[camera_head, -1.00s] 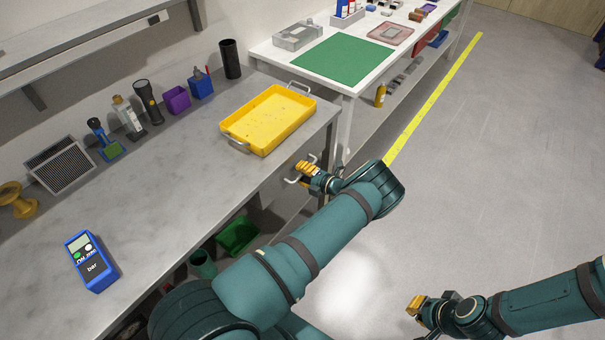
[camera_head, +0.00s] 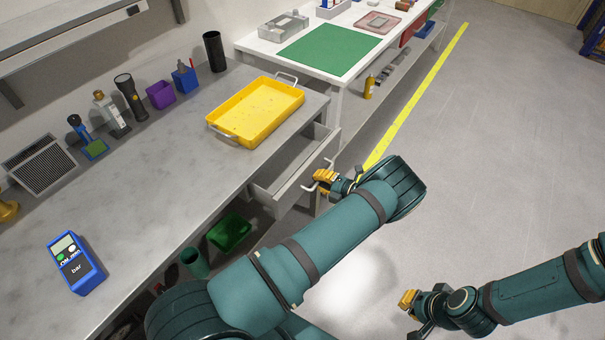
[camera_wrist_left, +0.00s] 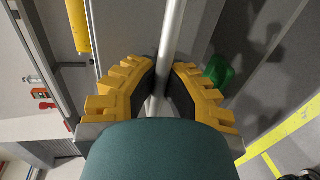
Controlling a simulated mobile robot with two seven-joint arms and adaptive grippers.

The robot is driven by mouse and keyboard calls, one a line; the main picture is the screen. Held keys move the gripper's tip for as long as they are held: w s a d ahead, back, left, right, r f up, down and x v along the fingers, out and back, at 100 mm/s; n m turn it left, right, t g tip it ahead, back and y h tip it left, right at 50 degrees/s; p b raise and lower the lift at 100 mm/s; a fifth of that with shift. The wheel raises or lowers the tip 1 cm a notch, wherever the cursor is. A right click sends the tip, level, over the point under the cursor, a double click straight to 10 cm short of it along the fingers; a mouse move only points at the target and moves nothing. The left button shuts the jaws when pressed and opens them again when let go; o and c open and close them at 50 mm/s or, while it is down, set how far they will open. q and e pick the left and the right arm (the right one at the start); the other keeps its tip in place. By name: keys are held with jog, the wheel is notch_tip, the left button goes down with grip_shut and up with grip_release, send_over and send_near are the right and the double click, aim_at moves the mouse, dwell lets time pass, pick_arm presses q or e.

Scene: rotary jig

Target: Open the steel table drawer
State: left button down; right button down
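The steel table (camera_head: 150,195) has a grey drawer (camera_head: 290,178) under its top, pulled part way out, with its inside showing from above. A silver bar handle (camera_head: 312,187) is on the drawer's front. My left gripper (camera_head: 322,181) is at this handle. In the left wrist view the bar handle (camera_wrist_left: 170,50) runs between the yellow fingers of my left gripper (camera_wrist_left: 163,90), which are closed around it. My right gripper (camera_head: 408,300) is over the floor at the lower right, away from the table; its finger gap is too small to judge.
A yellow tray (camera_head: 258,110) sits on the table above the drawer. A blue meter (camera_head: 77,264) lies at the near left. A green bin (camera_head: 230,232) is below the tabletop. A white table (camera_head: 335,85) with a green mat stands beyond.

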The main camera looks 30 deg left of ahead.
pick_arm(q)
jog(key=f+b+v, duration=0.1)
jog(key=b+v, duration=0.1)
jog(key=v, duration=0.5)
jog(key=f+b+v, duration=0.2)
jog(key=v, duration=0.5)
jog(key=shift+d+b, duration=0.25)
jog(key=shift+b, duration=0.1)
jog(key=c, duration=1)
grip_release()
jog(key=shift+s+a+r, duration=0.1)
jog(key=shift+a, duration=0.1)
jog(key=v, duration=1.2)
jog(key=shift+s, duration=0.1)
